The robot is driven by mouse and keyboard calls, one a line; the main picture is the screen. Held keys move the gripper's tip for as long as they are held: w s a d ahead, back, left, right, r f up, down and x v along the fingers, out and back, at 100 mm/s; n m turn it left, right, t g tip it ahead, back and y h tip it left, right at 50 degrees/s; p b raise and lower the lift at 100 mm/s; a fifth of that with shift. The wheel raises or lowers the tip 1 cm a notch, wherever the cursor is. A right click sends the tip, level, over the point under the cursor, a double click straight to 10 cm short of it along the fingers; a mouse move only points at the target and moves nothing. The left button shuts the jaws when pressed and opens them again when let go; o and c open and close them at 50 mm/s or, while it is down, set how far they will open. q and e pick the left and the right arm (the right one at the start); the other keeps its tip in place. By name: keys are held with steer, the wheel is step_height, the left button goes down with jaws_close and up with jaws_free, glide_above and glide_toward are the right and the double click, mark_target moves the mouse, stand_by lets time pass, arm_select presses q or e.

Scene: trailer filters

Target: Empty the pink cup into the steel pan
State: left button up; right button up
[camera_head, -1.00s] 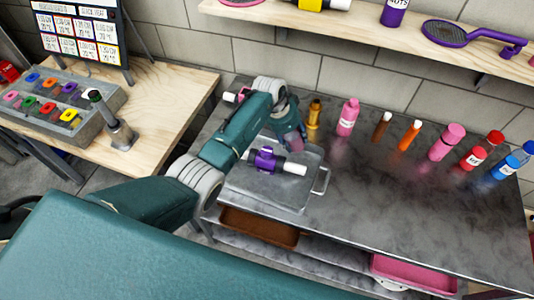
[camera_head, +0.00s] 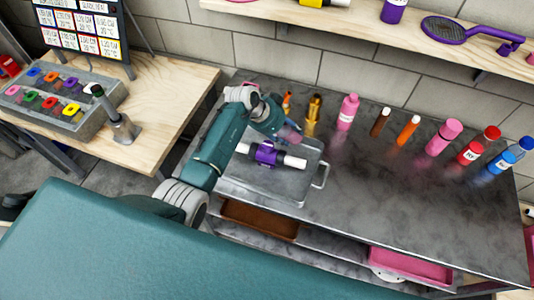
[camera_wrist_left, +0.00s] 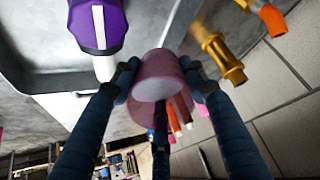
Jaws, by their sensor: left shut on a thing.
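My left gripper (camera_head: 284,131) is shut on the pink cup (camera_wrist_left: 160,95), with one finger on each side of it in the left wrist view. The cup is translucent and looks tilted; I cannot make out its contents. In the head view the cup (camera_head: 291,137) is small and partly hidden by the gripper, above the far edge of the steel pan (camera_head: 262,187). The pan is shallow and rectangular with a wire handle at its right. A purple fitting with white ends (camera_head: 266,154) lies in the pan. My right gripper is not in view.
Brass (camera_head: 313,110) and orange (camera_head: 287,100) fittings stand behind the pan. A pink bottle (camera_head: 348,112) and several other bottles line the bench's back to the right. The bench (camera_head: 390,190) right of the pan is clear. A wooden shelf (camera_head: 390,35) hangs above.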

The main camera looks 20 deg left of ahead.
arm_select(q)
steer(key=shift+w+f, duration=0.1)
steer(key=shift+s+a, duration=0.25)
steer(key=shift+s, duration=0.05)
steer(key=shift+t+h, duration=0.3)
steer(key=shift+w+d+r, duration=0.15)
steer(key=shift+d+r, duration=0.05)
steer(key=shift+r, duration=0.05)
